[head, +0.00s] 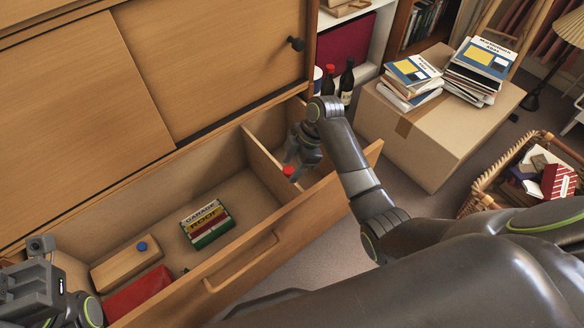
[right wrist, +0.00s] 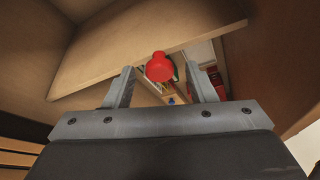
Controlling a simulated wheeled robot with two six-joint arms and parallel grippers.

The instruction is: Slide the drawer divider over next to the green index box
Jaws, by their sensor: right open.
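The drawer divider (head: 262,158) is a thin wooden panel standing across the open drawer, right of its middle. It has a red knob (head: 288,171), which also shows in the right wrist view (right wrist: 159,68). My right gripper (head: 294,160) is open in the right compartment, close to the knob. In the right wrist view its fingers (right wrist: 161,76) spread to either side of the knob, with no clear contact. My left gripper (head: 35,290) is partly visible, fingers hidden.
The drawer (head: 255,262) also holds a wooden block with a blue knob (head: 120,265) and a red item (head: 138,293) at left. The floor between divider and labelled blocks is clear. A cardboard box (head: 440,125) and a wicker basket (head: 490,185) stand at right.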

